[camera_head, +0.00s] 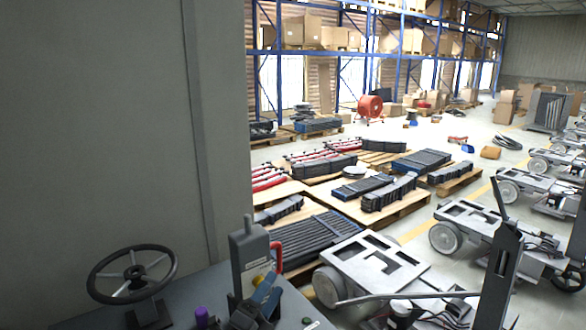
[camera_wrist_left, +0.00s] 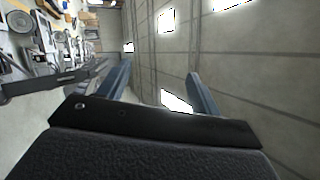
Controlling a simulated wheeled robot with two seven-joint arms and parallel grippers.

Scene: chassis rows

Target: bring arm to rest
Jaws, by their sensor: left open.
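My left gripper (camera_head: 265,288) shows low in the middle of the head view, its blue fingers above a dark body. It is in front of a grey upright box (camera_head: 243,258) with a red handle; I cannot tell whether they touch. In the left wrist view the two blue fingers (camera_wrist_left: 158,80) stand wide apart, with nothing between them. Beyond them are a grey wall and bright panels. My right gripper is not in view.
A black steering wheel (camera_head: 133,275) stands at lower left beside a large grey panel (camera_head: 110,120). Wheeled grey chassis (camera_head: 375,265) stand at right. Pallets (camera_head: 400,208) with dark bundled parts lie beyond. Blue shelving (camera_head: 340,60) with boxes lines the back. Open floor (camera_head: 450,130) lies between.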

